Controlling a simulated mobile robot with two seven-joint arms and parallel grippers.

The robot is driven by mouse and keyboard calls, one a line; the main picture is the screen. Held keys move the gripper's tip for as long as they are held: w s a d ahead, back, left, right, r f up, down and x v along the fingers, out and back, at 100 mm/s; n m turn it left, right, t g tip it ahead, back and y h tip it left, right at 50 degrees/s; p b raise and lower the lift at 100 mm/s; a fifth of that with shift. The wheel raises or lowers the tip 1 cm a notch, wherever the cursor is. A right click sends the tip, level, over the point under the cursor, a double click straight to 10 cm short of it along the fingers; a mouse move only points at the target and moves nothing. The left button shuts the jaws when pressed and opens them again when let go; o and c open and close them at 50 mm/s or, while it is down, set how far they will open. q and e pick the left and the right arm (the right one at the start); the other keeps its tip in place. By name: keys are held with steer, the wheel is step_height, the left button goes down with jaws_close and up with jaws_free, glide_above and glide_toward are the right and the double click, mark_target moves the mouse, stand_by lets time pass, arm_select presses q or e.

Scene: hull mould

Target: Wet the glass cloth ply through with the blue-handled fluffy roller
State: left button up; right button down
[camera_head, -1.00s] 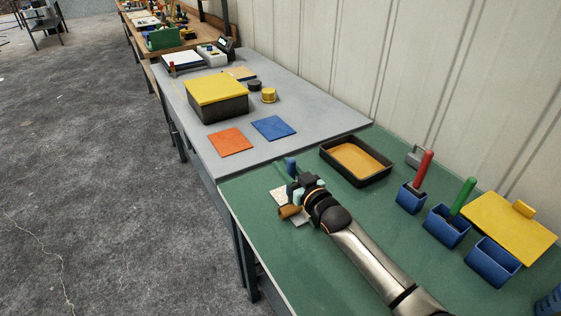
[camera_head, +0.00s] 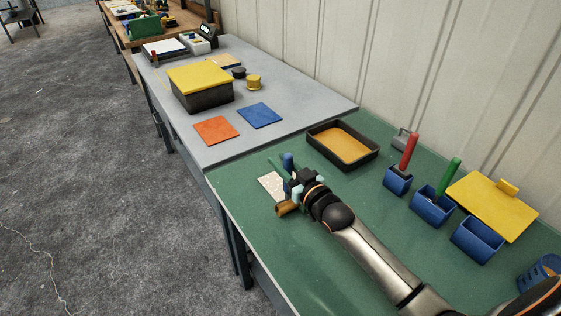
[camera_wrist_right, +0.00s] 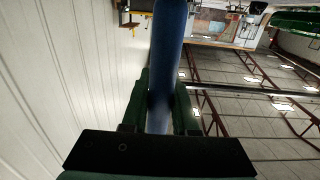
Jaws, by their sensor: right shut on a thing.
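The blue-handled roller is in my right gripper (camera_head: 293,183), which is shut on its blue handle (camera_head: 288,160). The handle also shows between the fingers in the right wrist view (camera_wrist_right: 170,45). The roller's orange-brown head (camera_head: 286,207) points down at the near edge of the pale glass cloth ply (camera_head: 269,184) on the green table. I cannot tell whether the head touches the ply. The gripper covers the ply's right part. My left gripper is not in view.
A black tray with an orange-brown floor (camera_head: 342,146) lies beyond the gripper. Blue holders (camera_head: 432,206), some with red (camera_head: 408,151) and green (camera_head: 448,178) handles, stand to the right by a yellow lid (camera_head: 492,209). Green table (camera_head: 330,270) is clear at the front.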

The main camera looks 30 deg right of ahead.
step_height(320, 180, up, 7)
stand_by(0.6)
steer(key=shift+a, duration=0.1)
stand_by(0.6)
